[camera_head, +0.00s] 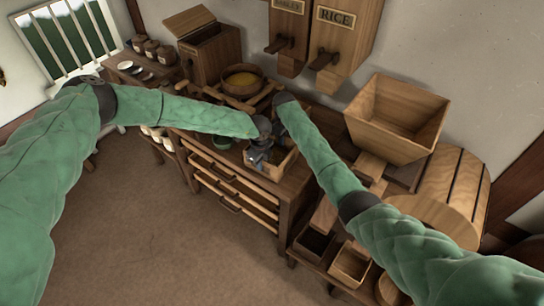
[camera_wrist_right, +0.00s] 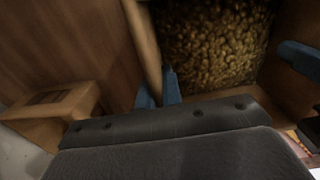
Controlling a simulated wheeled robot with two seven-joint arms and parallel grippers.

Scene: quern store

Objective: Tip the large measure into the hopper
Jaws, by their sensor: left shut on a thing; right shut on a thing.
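The large measure (camera_head: 284,168) is a wooden box at the right end of the bench, partly hidden by my arms. The right wrist view shows yellowish grain (camera_wrist_right: 215,40) inside a wooden box that appears to be this measure. My left gripper (camera_head: 261,156) is at the measure's left side, shut on it. My right gripper (camera_wrist_right: 235,72) is shut on the measure, its blue fingers at the box; in the head view my forearm mostly hides it. The hopper (camera_head: 395,115) is a wide wooden funnel, right of the measure and apart from it. Its visible inside looks empty.
Wall bins, one labelled RICE (camera_head: 335,40), hang behind. A slatted round wooden casing (camera_head: 455,185) is beside the hopper. Open boxes (camera_head: 350,265) stand below it. The floor in front is clear.

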